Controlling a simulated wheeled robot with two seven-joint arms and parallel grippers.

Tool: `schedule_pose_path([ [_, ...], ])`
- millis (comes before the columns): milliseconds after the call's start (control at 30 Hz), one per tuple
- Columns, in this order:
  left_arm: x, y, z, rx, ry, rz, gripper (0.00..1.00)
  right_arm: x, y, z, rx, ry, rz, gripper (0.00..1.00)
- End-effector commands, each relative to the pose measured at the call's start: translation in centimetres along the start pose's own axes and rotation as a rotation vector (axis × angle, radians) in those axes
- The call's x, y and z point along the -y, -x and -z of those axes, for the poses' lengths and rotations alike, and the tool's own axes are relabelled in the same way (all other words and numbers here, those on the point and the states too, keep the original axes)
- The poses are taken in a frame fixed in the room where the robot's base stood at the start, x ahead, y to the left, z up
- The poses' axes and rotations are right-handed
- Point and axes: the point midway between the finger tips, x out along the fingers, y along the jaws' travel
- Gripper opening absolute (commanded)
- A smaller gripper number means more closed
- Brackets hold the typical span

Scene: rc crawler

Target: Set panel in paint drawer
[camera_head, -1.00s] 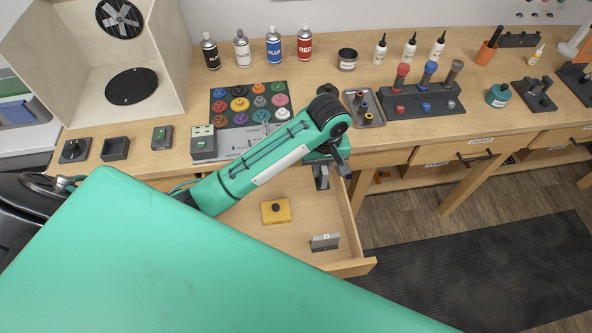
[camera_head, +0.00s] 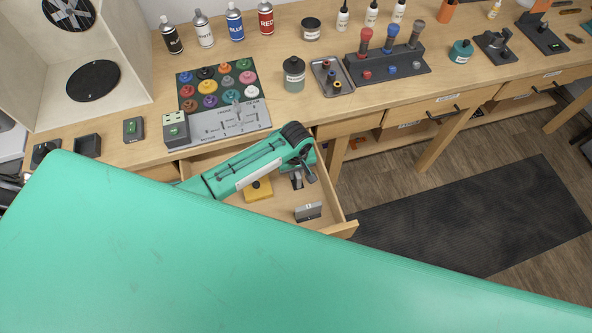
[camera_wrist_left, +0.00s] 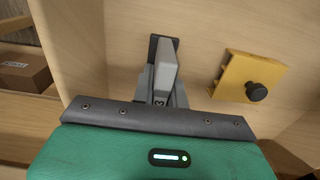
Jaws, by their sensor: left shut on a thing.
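The open wooden paint drawer (camera_head: 331,192) sticks out under the bench in the head view. A yellow panel with a black knob (camera_head: 257,191) lies inside on the drawer floor, and it also shows in the left wrist view (camera_wrist_left: 238,76). My left gripper (camera_head: 297,181) is inside the drawer outline, right of the yellow panel and apart from it. In the left wrist view the left gripper (camera_wrist_left: 164,68) is shut on a dark thin piece (camera_wrist_left: 153,46), mostly hidden by the fingers. I cannot tell whether this piece touches the drawer floor. My right gripper is not in view.
A small grey block (camera_head: 308,212) stands near the drawer's front right corner. A dark mat (camera_head: 480,220) lies on the floor at right.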

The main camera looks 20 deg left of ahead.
Motion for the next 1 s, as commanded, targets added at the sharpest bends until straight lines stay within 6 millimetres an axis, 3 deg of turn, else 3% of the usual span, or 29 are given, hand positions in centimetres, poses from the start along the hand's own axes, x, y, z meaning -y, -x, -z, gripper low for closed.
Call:
schedule_pose_path([
  [400,-0.1,-0.5,0.0,0.0,0.0,-0.001,0.0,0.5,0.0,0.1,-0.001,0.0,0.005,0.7],
  [433,-0.1,-0.5,0.0,0.0,0.0,-0.001,0.2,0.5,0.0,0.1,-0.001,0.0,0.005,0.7],
  [500,-0.1,-0.5,0.0,0.0,0.0,-0.001,0.34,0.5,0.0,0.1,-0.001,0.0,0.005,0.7],
  [533,-0.1,-0.5,0.0,0.0,0.0,-0.001,0.36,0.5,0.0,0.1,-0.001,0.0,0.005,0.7],
  [833,0.0,-0.3,0.0,-0.001,0.0,-0.001,0.36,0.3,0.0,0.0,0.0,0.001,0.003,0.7],
  [1000,-0.1,1.3,0.1,-0.001,-0.001,-0.004,0.36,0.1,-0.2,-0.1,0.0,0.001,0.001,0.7],
])
